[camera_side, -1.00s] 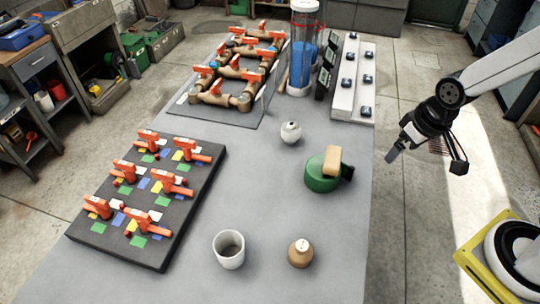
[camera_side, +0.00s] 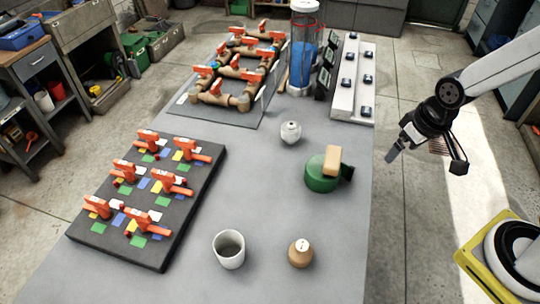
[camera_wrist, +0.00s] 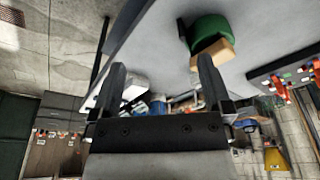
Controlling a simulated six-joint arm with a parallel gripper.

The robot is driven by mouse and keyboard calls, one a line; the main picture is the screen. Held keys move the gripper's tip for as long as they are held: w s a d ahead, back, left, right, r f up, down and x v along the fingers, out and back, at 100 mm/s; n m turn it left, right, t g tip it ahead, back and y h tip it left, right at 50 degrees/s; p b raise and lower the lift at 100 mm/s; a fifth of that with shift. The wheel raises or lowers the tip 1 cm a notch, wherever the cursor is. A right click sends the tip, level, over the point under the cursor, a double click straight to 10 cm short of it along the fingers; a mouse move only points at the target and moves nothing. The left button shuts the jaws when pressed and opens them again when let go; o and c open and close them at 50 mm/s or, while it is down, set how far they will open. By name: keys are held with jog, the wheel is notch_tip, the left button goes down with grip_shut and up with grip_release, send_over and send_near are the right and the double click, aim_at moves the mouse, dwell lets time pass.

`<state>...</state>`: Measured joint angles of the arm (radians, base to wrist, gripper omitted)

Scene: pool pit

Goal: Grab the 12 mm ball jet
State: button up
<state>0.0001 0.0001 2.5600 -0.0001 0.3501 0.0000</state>
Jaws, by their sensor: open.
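Two small rounded fittings stand on the grey table: a silver-white one (camera_side: 291,133) near the middle and a brown one with a white marked top (camera_side: 300,254) near the front. The marks are too small to read, so I cannot tell which is the 12 mm ball jet. My gripper (camera_side: 426,158) is open and empty, off the table's right edge and to the right of both fittings. In the wrist view my gripper (camera_wrist: 162,66) shows two dark fingers wide apart with nothing held between them. I cannot make out either fitting there.
A white cup (camera_side: 229,252), a dark board (camera_side: 150,250) of orange-handled pieces, a pipe rack (camera_side: 243,102) and a blue-filled cylinder (camera_side: 299,60) stand around.

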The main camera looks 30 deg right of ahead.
jog(key=shift+r, duration=0.15)
jog(key=shift+w+v, duration=0.55)
jog(key=shift+v, duration=1.85)
jog(key=w+a+f+m+g+y, duration=0.1)
jog(key=w+a+m+y, duration=0.2)
jog(key=w+m+y, duration=0.3)
jog(key=w+a+m+g+y, duration=0.1)
jog(key=w+a+m+y, duration=0.3)
jog(key=w+m, duration=0.4)
jog(key=w+d+m+t+y, duration=0.4)
jog(key=w+m+t+y, duration=0.25)
jog(key=w+m, duration=0.35)
jog(key=n, duration=0.1)
send_near(291, 134)
jog(key=w, duration=0.1)
jog(key=w+a, duration=0.1)
jog(key=w, duration=0.1)
jog(key=shift+t, duration=0.25)
jog(key=shift+f, duration=0.1)
jog(key=shift+a, duration=0.1)
jog(key=shift+x, duration=1.2)
